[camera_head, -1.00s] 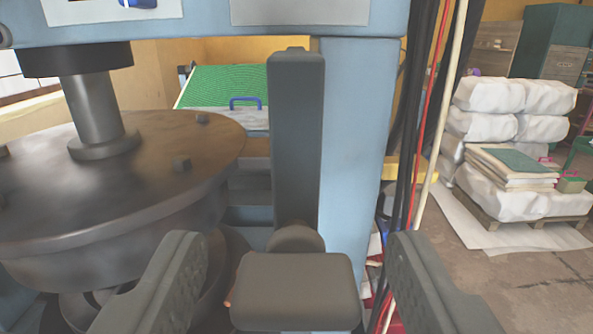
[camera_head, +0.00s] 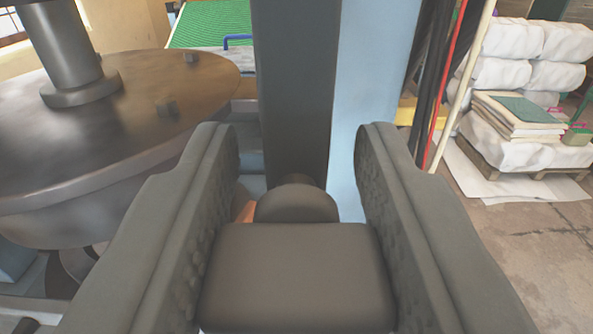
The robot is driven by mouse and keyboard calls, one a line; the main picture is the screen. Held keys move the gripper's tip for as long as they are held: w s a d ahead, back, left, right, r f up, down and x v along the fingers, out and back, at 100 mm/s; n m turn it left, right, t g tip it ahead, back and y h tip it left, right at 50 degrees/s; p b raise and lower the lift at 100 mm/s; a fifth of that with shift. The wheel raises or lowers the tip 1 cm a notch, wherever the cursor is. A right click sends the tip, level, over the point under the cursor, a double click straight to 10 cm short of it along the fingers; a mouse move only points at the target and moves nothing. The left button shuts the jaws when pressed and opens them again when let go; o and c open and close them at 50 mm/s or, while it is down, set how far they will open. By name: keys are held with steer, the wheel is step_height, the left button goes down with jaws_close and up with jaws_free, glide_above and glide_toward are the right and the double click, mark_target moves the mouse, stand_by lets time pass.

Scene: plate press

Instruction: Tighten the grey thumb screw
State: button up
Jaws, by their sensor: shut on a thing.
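The grey thumb screw (camera_head: 297,275) shows at the bottom centre of the view, as a dark grey rounded block with a round collar (camera_head: 297,204) behind it. The collar sits against the foot of a tall dark grey bar (camera_head: 296,90) in front of the light blue press column (camera_head: 375,95). My gripper (camera_head: 297,150) has one finger on each side of the block and is shut on it. The fingers' inner pads hide the block's side edges. Its thread is out of sight.
A heavy round metal press plate (camera_head: 150,95) with bolts stands close on the left. Black, red and cream cables (camera_head: 440,90) hang right of the column. White sacks (camera_head: 530,140) lie on a pallet at the right. Open floor (camera_head: 530,240) lies in front of them.

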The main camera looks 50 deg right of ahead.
steer(key=shift+m, duration=1.5)
steer(key=o, duration=1)
steer(key=shift+s, duration=0.1)
steer(key=v, duration=1.7)
steer(key=shift+s, duration=0.15)
steer(key=shift+f, duration=0.15)
